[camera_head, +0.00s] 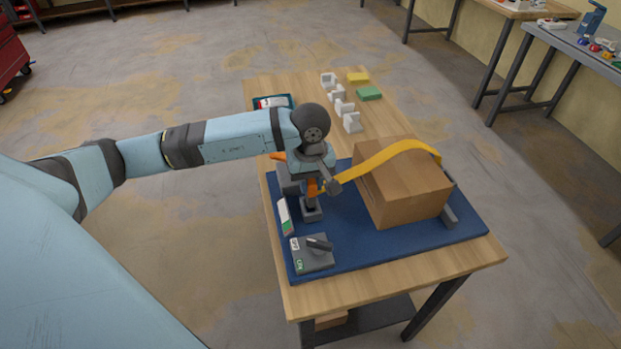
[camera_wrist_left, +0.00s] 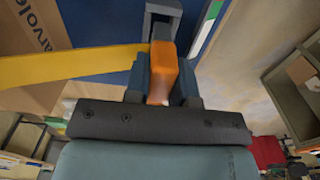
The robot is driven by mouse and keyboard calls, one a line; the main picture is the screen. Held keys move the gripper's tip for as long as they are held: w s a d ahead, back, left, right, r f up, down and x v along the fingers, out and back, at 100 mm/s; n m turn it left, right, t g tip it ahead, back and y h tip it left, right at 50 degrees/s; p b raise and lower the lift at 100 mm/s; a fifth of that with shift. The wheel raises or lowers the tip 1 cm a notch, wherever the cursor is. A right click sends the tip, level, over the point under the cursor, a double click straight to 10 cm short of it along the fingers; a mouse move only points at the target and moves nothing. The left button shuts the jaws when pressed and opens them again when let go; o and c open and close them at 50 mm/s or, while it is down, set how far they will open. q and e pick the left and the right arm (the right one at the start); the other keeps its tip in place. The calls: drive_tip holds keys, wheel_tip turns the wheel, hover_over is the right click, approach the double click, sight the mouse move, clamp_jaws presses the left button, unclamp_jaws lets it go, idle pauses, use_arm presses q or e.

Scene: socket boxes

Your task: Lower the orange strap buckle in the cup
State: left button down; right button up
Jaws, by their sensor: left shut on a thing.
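My left gripper (camera_head: 314,186) is shut on the orange strap buckle (camera_head: 312,188). In the left wrist view the buckle (camera_wrist_left: 163,62) sits between the two fingers (camera_wrist_left: 161,85). A wide yellow strap (camera_head: 388,153) runs from the buckle over the cardboard box (camera_head: 408,196); it also shows in the left wrist view (camera_wrist_left: 70,66). A small grey cup (camera_head: 311,213) stands on the blue mat just below the gripper; its rim shows in the left wrist view (camera_wrist_left: 164,5), beyond the buckle. I cannot tell whether the buckle's tip is inside the cup. My right gripper is not in view.
The blue mat (camera_head: 385,250) lies on a wooden table (camera_head: 400,278). A grey box with a lever (camera_head: 311,254) stands in front of the cup, and a green-white card (camera_head: 285,215) is at the left. Several white brackets (camera_head: 352,122) and yellow and green blocks (camera_head: 369,93) lie behind.

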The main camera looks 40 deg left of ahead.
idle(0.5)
use_arm(q)
drive_tip(key=shift+b, duration=0.3)
idle(0.4)
drive_tip(key=shift+b, duration=0.35)
drive_tip(key=shift+f, duration=0.15)
drive_tip(key=shift+f+b, duration=0.7)
drive_tip(key=shift+b, duration=0.1)
drive_tip(key=shift+f, duration=0.25)
drive_tip(key=shift+f+b, duration=0.9)
drive_tip(key=shift+b, duration=0.15)
